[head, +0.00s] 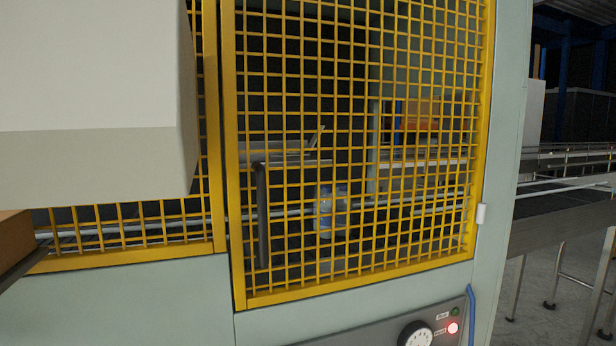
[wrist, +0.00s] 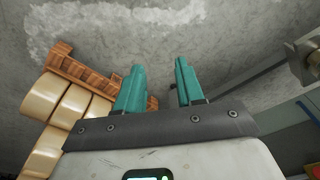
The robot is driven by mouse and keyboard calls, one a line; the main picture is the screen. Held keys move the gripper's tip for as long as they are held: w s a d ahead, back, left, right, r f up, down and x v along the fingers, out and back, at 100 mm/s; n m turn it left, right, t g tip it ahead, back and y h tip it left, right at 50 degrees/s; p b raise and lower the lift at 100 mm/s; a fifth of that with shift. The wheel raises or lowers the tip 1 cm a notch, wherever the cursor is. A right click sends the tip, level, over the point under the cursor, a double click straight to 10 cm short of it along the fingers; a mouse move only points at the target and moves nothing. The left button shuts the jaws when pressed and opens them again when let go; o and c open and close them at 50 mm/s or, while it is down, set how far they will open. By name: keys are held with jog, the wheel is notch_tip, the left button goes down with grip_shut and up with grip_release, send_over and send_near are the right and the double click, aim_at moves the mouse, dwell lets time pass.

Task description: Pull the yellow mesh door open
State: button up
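The yellow mesh door (head: 350,292) fills the middle of the head view, set in a pale green machine frame. It looks closed, or very nearly so. A dark vertical handle (head: 262,215) is on its left side, and a hinge-like white part (head: 481,214) is on its right edge. My gripper (wrist: 158,85) shows only in the wrist view, with two teal fingers apart and nothing between them. It points at the grey concrete floor. The door and its handle are not recognisable in the wrist view, and my gripper is not in the head view.
A large pale block (head: 90,80) covers the upper left of the head view. A control panel (head: 400,335) with a dial and lit red button is below the door. A conveyor (head: 570,200) runs at right. The wrist view shows a wooden pallet (wrist: 75,72) with tan sacks (wrist: 58,100).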

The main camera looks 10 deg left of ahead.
jog(key=w+a+r+n+t+y, duration=0.2)
jog(key=w+a+r, duration=0.25)
jog(key=w, duration=0.45)
jog(key=w+a+r+n+t+y, duration=0.1)
jog(key=w+a+r+t+y, duration=0.3)
jog(key=w, duration=0.6)
jog(key=n+y, duration=1.1)
send_near(266, 221)
jog(key=p+x, duration=0.3)
jog(key=x, duration=0.8)
jog(key=shift+r+p, duration=0.1)
jog(key=shift+p, duration=0.2)
jog(key=shift+d, duration=0.1)
jog(key=shift+c, duration=0.5)
grip_shut()
